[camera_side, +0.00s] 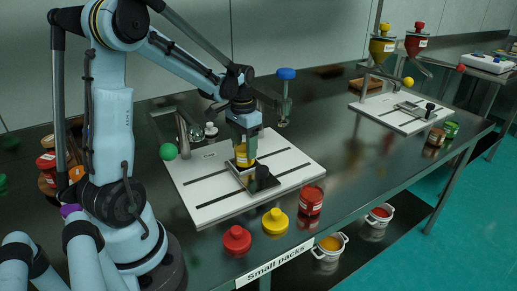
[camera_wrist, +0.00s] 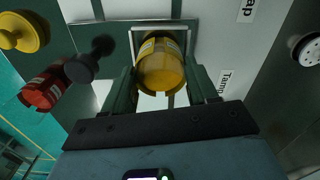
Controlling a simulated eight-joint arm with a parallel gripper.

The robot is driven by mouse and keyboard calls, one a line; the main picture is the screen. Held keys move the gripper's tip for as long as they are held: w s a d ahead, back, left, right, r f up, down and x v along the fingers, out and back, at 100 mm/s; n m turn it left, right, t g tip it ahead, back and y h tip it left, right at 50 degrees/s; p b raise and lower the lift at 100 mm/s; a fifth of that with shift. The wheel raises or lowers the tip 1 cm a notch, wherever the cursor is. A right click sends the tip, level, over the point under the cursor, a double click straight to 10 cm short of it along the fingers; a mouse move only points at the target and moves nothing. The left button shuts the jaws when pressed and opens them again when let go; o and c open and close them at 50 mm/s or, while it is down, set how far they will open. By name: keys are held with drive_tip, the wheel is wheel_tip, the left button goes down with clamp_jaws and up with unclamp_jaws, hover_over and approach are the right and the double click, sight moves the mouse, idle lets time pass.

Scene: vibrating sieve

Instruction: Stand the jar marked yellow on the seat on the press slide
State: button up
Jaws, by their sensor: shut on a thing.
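The yellow jar (camera_side: 241,157) is upright between the fingers of my gripper (camera_side: 243,148), which is shut on it. In the wrist view the jar (camera_wrist: 160,66) sits between the two green fingers (camera_wrist: 162,84). A metal square-framed seat (camera_wrist: 187,38) on the press slide shows behind and around the jar's far end. In the side view the slide (camera_side: 247,186) is directly below the jar, on a white board. I cannot tell whether the jar's base touches the seat. A black knob (camera_side: 262,174) stands at the slide's near end, beside the jar.
The white board (camera_side: 205,200) carries a press post with a blue knob (camera_side: 286,74). A red jar (camera_side: 311,200), a yellow lid (camera_side: 275,221) and a red lid (camera_side: 237,239) stand near the table's front edge. A green ball (camera_side: 168,152) is on a lever at left.

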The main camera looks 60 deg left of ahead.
drive_tip(key=shift+f, duration=0.1)
idle(0.3)
drive_tip(key=o, duration=1.2)
wheel_tip(320, 180, up, 12)
drive_tip(key=f, duration=0.1)
drive_tip(key=s+d+f+t, duration=0.1)
drive_tip(key=d+t, duration=0.1)
drive_tip(key=d, duration=0.4)
drive_tip(key=s+d+f+m+t, duration=0.1)
drive_tip(key=d+t, duration=0.1)
drive_tip(key=d, duration=0.4)
drive_tip(key=s+d+f+m+t, duration=0.1)
drive_tip(key=s+d+t, duration=0.1)
drive_tip(key=d, duration=0.4)
drive_tip(key=shift+d+f+t, duration=0.2)
drive_tip(key=shift+d+t, duration=0.05)
drive_tip(key=shift+t, duration=0.35)
